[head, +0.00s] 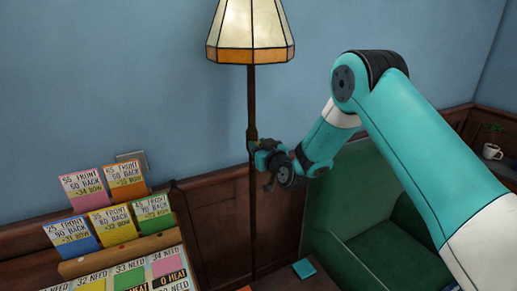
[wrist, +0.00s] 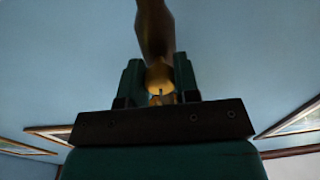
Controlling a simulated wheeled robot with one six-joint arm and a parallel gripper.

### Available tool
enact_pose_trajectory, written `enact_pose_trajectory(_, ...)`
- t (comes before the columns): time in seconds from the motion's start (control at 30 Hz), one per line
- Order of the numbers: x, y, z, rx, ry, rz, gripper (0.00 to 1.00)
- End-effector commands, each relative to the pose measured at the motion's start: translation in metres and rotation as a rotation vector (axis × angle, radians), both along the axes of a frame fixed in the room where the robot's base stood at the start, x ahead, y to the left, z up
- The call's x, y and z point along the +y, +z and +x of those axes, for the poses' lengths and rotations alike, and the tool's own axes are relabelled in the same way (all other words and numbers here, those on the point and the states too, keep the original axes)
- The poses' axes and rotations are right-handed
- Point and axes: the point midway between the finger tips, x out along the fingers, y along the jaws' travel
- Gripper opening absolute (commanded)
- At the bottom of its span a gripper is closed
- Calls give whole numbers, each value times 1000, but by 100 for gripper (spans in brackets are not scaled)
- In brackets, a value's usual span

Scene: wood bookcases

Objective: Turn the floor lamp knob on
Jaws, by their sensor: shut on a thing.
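The floor lamp (head: 252,185) stands in the middle of the head view, with a dark thin pole and a cream and orange panelled shade (head: 250,32) at the top. My gripper (head: 256,146) is at the pole, below the shade, and hides the knob there in the head view. In the wrist view, my gripper (wrist: 160,90) has its two teal fingers on either side of a small yellowish knob (wrist: 160,76) on the dark pole (wrist: 155,28). The gripper is shut on the knob. I cannot tell the knob's turned position.
A green armchair (head: 350,220) stands to the right of the lamp. Coloured cards (head: 103,205) and a board (head: 125,275) are at the lower left. A potted plant (head: 492,150) is at the far right. Blue wall lies behind the pole.

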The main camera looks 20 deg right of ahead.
Motion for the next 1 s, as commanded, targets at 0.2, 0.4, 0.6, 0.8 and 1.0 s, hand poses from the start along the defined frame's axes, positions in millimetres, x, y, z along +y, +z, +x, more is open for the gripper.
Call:
enact_pose_trajectory(0.2,0,-2,0,31,0,167,6)
enact_pose_trajectory(0.4,0,-1,0,68,-1,353,6)
enact_pose_trajectory(0.6,0,0,0,106,0,539,6)
enact_pose_trajectory(0.8,0,1,0,143,-1,726,6)
enact_pose_trajectory(1.0,0,2,0,181,-1,912,6)
